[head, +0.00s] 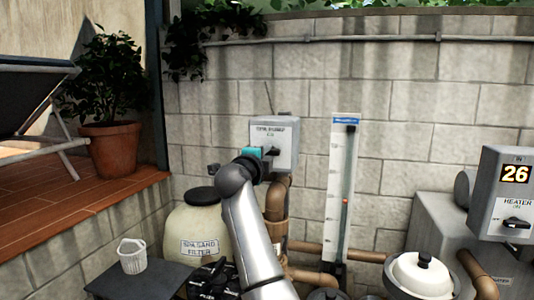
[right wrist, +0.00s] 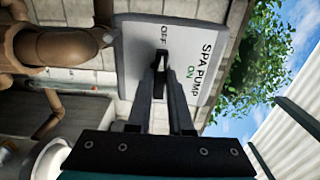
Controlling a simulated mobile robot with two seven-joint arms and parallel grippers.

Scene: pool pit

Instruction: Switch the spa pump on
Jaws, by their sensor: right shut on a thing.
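The spa pump switch box is a grey box on the block wall, centre in the head view (head: 286,158) and upper middle in the right wrist view (right wrist: 135,50). Its face reads SPA PUMP, with a green ON and a dark OFF. The black switch knob (right wrist: 161,56) sits beside the OFF mark; its long side seems to point toward OFF, though the fingers partly hide it. My right gripper (head: 270,151) is at the box face, with its two fingers (right wrist: 161,72) shut on the knob. My left gripper is not in view.
Brown pipes (head: 277,200) run below the box. A flow gauge (head: 341,180) stands to its right, a heater box (head: 510,200) farther right. A sand filter (head: 195,235) is below left. A white basket (head: 132,257) sits on a dark surface.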

